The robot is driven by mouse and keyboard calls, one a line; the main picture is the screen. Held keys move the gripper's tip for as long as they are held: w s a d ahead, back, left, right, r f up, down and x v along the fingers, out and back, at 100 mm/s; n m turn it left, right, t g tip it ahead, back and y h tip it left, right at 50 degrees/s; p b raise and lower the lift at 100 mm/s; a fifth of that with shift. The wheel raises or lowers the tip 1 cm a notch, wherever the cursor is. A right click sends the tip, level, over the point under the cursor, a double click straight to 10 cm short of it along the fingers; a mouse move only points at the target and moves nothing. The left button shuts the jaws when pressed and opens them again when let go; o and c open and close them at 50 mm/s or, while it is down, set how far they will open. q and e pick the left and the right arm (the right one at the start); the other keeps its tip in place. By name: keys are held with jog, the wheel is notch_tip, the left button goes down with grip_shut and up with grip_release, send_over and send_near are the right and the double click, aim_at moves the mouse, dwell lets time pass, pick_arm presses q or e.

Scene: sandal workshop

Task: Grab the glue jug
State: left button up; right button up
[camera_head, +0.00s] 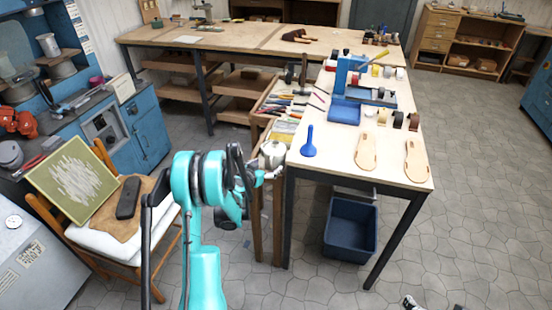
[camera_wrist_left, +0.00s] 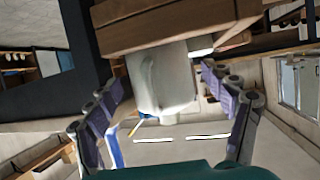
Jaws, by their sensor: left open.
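The glue jug is a pale, whitish container with a handle. In the left wrist view the jug (camera_wrist_left: 168,82) lies between the spread fingers of my left gripper (camera_wrist_left: 163,90), with visible space on both sides. My right gripper is in neither view.
The wooden worktable (camera_head: 335,158) carries a blue spatula-like tool (camera_head: 309,142), two sandal soles (camera_head: 366,152) and a blue press (camera_head: 347,85). A narrow tool rack runs along its left side. A chair (camera_head: 150,252) stands left of my arm. A blue bin (camera_head: 351,226) sits below.

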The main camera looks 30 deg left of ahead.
aim_at(275, 161)
pick_arm(q)
jog(key=b+x, duration=0.1)
jog(key=x, duration=0.2)
jog(key=b+x, duration=0.1)
jog(key=x, duration=0.3)
jog(key=shift+d+f, duration=0.15)
jog(key=shift+f, duration=0.15)
jog(key=shift+r, duration=0.15)
jog(key=c, duration=1.1)
jog(key=shift+o, duration=0.2)
jog(key=shift+r, duration=0.15)
